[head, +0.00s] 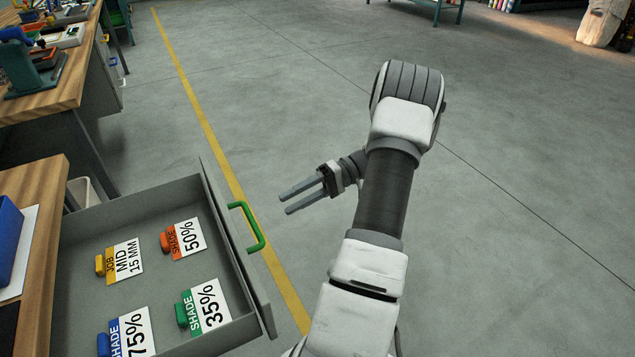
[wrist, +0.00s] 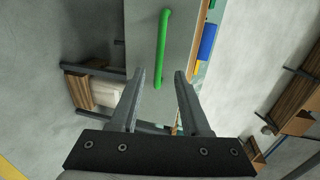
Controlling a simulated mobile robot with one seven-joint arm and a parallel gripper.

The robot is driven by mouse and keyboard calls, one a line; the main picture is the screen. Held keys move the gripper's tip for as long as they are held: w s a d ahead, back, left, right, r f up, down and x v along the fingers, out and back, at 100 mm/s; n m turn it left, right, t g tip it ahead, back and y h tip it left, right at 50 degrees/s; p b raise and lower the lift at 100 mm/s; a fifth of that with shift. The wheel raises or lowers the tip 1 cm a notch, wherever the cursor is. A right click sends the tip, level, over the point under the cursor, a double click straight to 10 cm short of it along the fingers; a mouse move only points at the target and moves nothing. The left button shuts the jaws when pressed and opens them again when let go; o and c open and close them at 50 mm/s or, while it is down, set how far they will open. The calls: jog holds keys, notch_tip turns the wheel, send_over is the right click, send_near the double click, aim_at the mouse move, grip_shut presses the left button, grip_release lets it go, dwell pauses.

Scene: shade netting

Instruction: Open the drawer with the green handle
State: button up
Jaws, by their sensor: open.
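The drawer (head: 130,207) with the green handle (head: 247,226) stands pulled out at the lower left of the head view. Its inside shows, with several labelled tags lying in it. The handle is a green bar on the drawer's outer front. My gripper (head: 302,197) is open and empty, to the right of the handle and apart from it, with its fingers pointing left. In the wrist view the green handle (wrist: 162,48) lies ahead of my open gripper (wrist: 163,82), left of the right finger and beyond the fingertips.
In the drawer lie a yellow tag (head: 121,262), an orange tag (head: 184,239), a green tag (head: 204,307) and a blue tag (head: 128,334). Wooden bench tops (head: 35,190) edge the left side. Open grey floor (head: 500,200) lies to the right, crossed by a yellow line.

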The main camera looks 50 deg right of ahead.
jog(key=v, duration=0.6)
jog(key=shift+d+p, duration=0.35)
jog(key=shift+p, duration=0.05)
jog(key=shift+s, duration=0.15)
